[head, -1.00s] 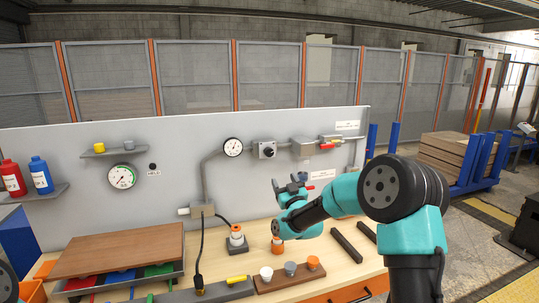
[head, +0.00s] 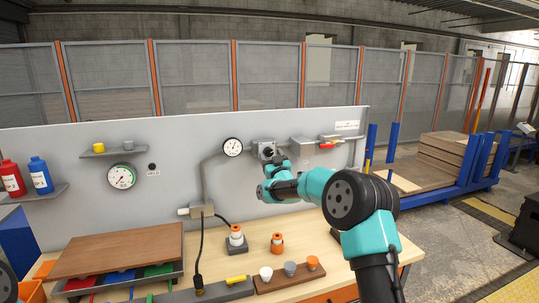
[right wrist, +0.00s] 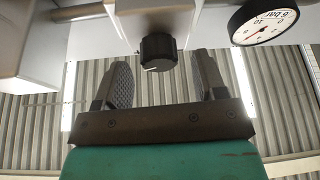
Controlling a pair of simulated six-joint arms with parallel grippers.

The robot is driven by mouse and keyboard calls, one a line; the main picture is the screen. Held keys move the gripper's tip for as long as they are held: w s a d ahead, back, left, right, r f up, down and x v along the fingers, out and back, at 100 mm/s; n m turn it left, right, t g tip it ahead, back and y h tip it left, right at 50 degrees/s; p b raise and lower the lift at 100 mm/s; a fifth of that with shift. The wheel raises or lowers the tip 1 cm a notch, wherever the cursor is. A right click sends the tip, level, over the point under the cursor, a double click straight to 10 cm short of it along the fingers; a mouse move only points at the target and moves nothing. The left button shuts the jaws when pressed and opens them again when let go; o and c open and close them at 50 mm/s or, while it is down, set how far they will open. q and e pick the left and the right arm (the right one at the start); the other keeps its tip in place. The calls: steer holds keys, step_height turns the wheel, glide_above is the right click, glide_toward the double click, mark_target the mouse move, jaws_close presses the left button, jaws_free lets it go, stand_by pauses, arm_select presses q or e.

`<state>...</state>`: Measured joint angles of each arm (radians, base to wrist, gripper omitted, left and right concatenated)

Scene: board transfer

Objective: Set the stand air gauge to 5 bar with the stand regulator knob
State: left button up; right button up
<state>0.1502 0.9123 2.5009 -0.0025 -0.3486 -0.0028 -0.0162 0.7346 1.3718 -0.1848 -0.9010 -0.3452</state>
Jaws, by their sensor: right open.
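The regulator knob, a short black ribbed cylinder, sits on a grey block on the upright panel; in the right wrist view the knob (right wrist: 158,52) shows near the top middle. A round white air gauge (head: 233,147) is mounted just left of the regulator block (head: 261,145); the gauge also shows in the right wrist view (right wrist: 264,24), tilted and cut off, marked bar. I cannot read its value surely. My right gripper (head: 273,158) is at the regulator. Its open fingers (right wrist: 161,62) stand on either side of the knob, with gaps showing. My left gripper is out of view.
A larger gauge (head: 121,176) hangs further left on the panel. A red-handled valve (head: 328,146) is right of the regulator. The bench below holds a brown board (head: 120,250), orange-and-white pieces (head: 236,234) and a holder with cups (head: 289,279).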

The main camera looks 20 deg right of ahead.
steer(key=shift+x, duration=1.05)
steer(key=c, duration=0.9)
